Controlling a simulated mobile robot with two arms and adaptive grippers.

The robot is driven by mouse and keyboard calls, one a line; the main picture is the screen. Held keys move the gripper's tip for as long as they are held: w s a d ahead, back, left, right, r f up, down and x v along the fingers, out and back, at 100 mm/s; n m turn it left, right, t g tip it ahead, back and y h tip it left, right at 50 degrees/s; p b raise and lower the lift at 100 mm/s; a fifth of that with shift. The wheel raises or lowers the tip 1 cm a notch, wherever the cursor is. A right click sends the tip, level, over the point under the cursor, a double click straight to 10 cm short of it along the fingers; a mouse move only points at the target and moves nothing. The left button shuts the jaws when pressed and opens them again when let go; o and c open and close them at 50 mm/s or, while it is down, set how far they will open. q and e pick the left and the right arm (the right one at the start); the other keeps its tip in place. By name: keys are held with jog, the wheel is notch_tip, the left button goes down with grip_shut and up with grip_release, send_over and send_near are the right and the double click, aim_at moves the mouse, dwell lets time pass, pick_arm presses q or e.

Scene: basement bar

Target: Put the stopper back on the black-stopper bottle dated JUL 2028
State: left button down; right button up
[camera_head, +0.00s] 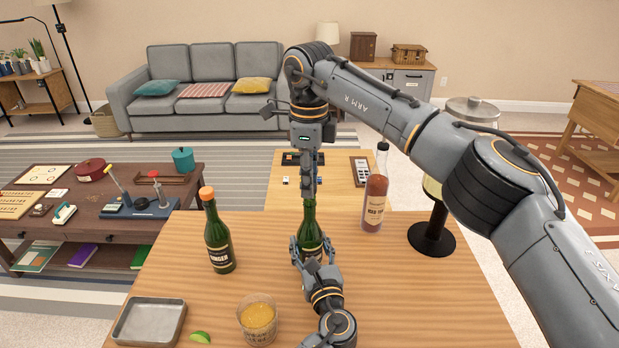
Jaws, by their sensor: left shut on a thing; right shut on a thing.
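A green bottle (309,233) stands upright on the near wooden table in the middle of the view. My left gripper (312,250) is shut around its lower body, hiding most of its label. My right gripper (309,188) points straight down directly above the bottle's neck, its fingers shut on a small dark thing, apparently the black stopper, mostly hidden between the fingers. Whether it touches the bottle's mouth I cannot tell. A reddish bottle with a black stopper (375,190) stands to the right. A green bottle with an orange stopper (216,232) stands to the left. No date is readable.
The near table (400,300) also holds a metal tray (120,325), a glass of orange drink (257,318), a lime wedge (200,337) and a dark round stand (432,238). Its right front is clear. A dark low table (60,240) with several items stands at left.

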jog(key=shift+f, duration=0.55)
jog(key=o, duration=0.8)
notch_tip(320, 180, up, 12)
pick_arm(q)
jog(key=shift+c, duration=2)
grip_release()
